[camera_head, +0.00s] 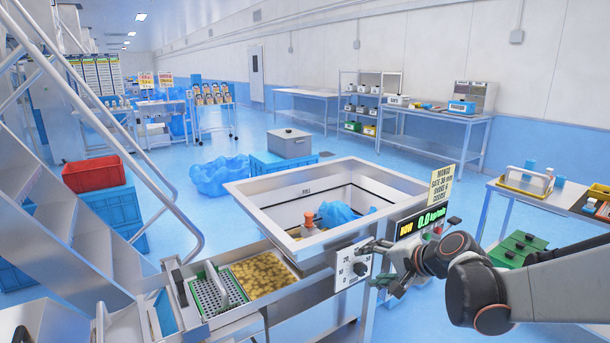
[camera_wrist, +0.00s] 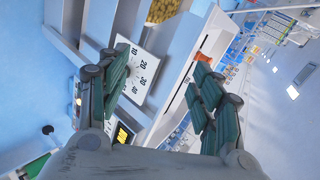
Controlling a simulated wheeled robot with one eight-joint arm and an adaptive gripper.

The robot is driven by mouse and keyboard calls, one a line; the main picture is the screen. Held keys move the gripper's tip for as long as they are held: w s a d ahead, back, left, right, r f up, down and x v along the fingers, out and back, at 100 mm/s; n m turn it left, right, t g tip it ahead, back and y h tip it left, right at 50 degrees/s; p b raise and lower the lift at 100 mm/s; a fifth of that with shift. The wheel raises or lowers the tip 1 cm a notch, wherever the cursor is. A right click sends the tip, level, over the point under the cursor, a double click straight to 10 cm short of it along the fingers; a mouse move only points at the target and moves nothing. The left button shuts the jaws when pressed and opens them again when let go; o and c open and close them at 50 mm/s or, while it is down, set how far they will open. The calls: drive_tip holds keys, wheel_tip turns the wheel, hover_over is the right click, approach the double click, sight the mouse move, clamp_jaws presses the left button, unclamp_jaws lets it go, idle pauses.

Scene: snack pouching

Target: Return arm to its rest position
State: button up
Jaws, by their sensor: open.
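My arm (camera_head: 480,290) reaches in from the right in the head view. My gripper (camera_head: 375,262) is at the front right of the steel weighing hopper (camera_head: 265,218), close to the dial plate (camera_head: 353,266). In the wrist view the two green-padded fingers of my gripper (camera_wrist: 160,95) stand wide apart with nothing between them. The dial plate (camera_wrist: 138,74) shows beside the left finger there. I cannot tell whether a finger touches the dial plate or the hopper.
A tray of yellow snacks (camera_head: 262,275) sits at front left. A side table (camera_head: 530,200) with trays is at right. Metal stairs (camera_head: 75,230) rise at left.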

drive_tip(key=s+d+r+n+g+h, duration=0.1)
drive_tip(key=s+n+h, duration=0.2)
drive_tip(key=s, duration=1.1)
drive_tip(key=s+d+r+n+g+h, duration=0.1)
drive_tip(key=s+n, duration=0.5)
drive_tip(key=s, duration=0.8)
drive_tip(key=shift+s+d+n+h, duration=0.25)
drive_tip(key=shift+d+h, duration=0.25)
drive_tip(key=shift+h, duration=0.6)
